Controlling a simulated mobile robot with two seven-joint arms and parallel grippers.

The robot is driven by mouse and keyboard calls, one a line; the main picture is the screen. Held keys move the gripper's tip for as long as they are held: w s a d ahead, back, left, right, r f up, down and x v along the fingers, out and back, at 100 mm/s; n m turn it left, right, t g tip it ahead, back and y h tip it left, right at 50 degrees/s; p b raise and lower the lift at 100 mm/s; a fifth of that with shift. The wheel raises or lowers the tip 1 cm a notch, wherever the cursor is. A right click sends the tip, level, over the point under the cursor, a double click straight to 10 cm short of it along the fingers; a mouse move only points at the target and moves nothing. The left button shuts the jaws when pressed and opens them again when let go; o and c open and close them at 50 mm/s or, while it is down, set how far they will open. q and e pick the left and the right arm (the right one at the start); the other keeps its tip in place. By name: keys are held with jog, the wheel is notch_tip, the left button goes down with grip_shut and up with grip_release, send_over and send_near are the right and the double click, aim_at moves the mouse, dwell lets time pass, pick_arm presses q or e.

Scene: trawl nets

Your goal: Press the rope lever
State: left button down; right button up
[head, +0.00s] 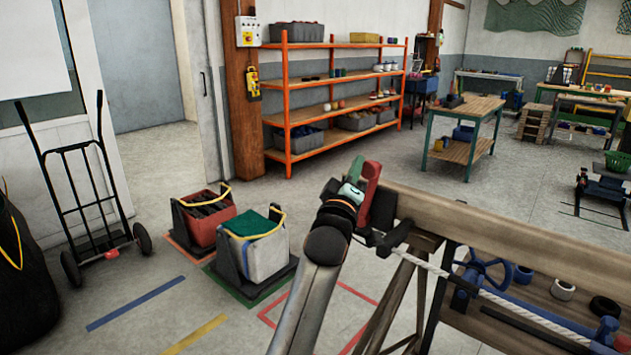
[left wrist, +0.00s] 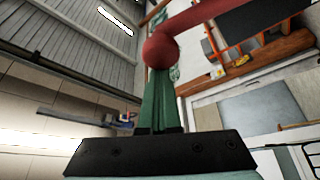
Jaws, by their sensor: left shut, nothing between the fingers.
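The rope lever is red (head: 371,172) and stands up at the left end of a wooden beam in the head view. In the left wrist view the lever's round red knob (left wrist: 160,50) is at the fingertips, with its red arm running to the upper right. My left gripper (head: 353,190) is beside the lever, its green fingers shut and empty. The fingers (left wrist: 160,80) reach up to the knob in the left wrist view; I cannot tell whether they touch it. A pale rope (head: 450,278) runs right from below the lever. My right gripper is not in view.
The wooden beam (head: 500,235) and its frame fill the lower right, with a blue handwheel (head: 484,268) on it. Red (head: 203,220) and white (head: 265,258) bins stand on the floor to the left. A hand truck (head: 85,195) and orange shelving (head: 335,95) stand behind.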

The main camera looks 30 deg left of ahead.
aim_at(375, 181)
pick_arm(q)
jog(key=d+f+m+t+h+b, duration=0.2)
jog(key=d+f+m+h, duration=0.1)
jog(key=d+m, duration=0.4)
jog(key=shift+s+m+h, duration=0.3)
jog(key=shift+s+m, duration=0.15)
jog(key=shift+m, duration=0.05)
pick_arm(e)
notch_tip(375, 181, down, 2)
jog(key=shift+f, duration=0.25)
pick_arm(q)
jog(key=shift+d, duration=0.15)
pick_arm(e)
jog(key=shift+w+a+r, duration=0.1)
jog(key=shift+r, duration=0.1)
pick_arm(q)
notch_tip(375, 181, up, 4)
jog(key=a+p, duration=0.2)
jog(key=p, duration=0.2)
jog(key=b+v, duration=0.2)
jog(key=v, duration=0.8)
jog(key=shift+s+f, duration=0.15)
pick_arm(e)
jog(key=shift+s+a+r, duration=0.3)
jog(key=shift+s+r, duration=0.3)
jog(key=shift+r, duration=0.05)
